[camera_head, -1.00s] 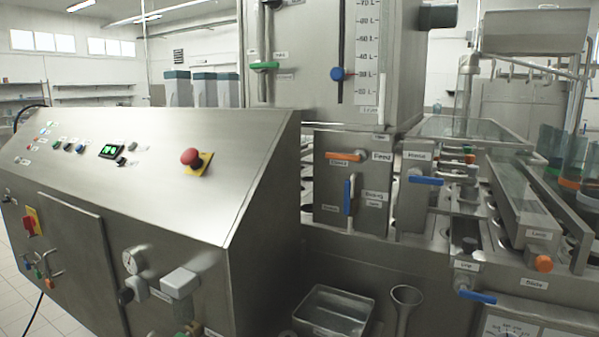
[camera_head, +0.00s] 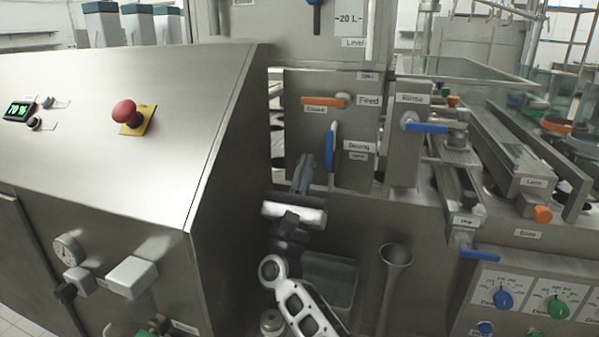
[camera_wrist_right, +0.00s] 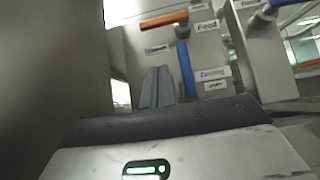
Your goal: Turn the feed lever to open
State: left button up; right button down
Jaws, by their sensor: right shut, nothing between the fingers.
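The feed lever (camera_head: 323,101) is orange and lies level on a steel panel, left of the "Feed" label (camera_head: 369,100). It also shows at the top of the right wrist view (camera_wrist_right: 163,20). The upright blue dosing lever (camera_head: 331,147) is below it, left of the "Dosing" label. My right gripper (camera_head: 303,168) is shut and empty, in front of the panel, below the feed lever and left of the blue lever. In the right wrist view its fingers (camera_wrist_right: 158,88) point up toward the panel, apart from the feed lever. My left gripper is not in view.
A sloped steel console (camera_head: 120,130) with a red emergency button (camera_head: 125,112) stands close on the left. The rinse panel's blue lever (camera_head: 427,127) is to the right. A clear bin (camera_head: 330,280) and a funnel (camera_head: 396,257) are below.

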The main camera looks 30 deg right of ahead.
aim_at(322, 102)
pick_arm(q)
jog(key=p, duration=0.3)
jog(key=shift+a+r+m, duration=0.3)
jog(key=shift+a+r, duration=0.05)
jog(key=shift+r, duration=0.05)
pick_arm(e)
jog(key=d+r, duration=0.1)
jog(key=r, duration=0.1)
jog(key=w+d+r, duration=0.1)
jog(key=r, duration=0.2)
jog(key=w+d+r, duration=0.1)
jog(key=r, duration=0.1)
jog(key=shift+w+r, duration=0.25)
jog(key=shift+r, duration=0.15)
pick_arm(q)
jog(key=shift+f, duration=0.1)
